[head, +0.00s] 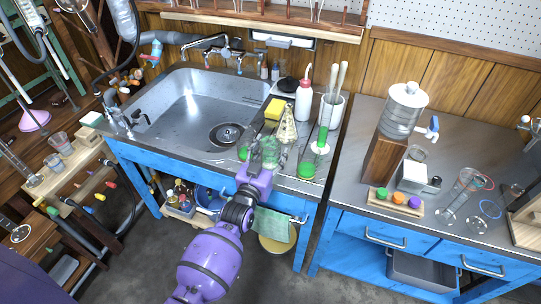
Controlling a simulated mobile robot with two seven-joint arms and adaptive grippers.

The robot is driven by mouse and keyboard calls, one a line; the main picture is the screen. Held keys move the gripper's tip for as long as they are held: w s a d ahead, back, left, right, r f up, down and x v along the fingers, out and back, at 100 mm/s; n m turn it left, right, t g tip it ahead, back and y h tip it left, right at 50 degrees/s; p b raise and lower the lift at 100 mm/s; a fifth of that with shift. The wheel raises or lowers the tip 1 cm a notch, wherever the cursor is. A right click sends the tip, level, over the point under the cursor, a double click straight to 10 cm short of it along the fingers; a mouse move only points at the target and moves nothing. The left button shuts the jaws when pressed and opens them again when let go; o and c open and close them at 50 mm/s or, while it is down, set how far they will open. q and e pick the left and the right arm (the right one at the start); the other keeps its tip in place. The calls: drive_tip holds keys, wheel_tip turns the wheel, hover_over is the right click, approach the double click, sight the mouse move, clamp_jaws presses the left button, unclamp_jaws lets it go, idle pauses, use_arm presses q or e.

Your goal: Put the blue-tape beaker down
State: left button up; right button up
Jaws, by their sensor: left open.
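My left gripper (262,163) is open at the front edge of the sink counter. A clear beaker with green liquid (270,150) stands on the counter just beyond its fingers, partly hidden by them. I cannot make out blue tape on this beaker, nor whether the fingers touch it. A conical flask (287,129) stands close behind it. My right gripper is not in view.
The steel sink (190,103) lies to the left. A right-hand bench holds a dispenser (402,108), colored stoppers (397,199) and glassware (466,182).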

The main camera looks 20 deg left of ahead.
use_arm(q)
drive_tip(key=c, duration=1.1)
drive_tip(key=shift+r, duration=0.1)
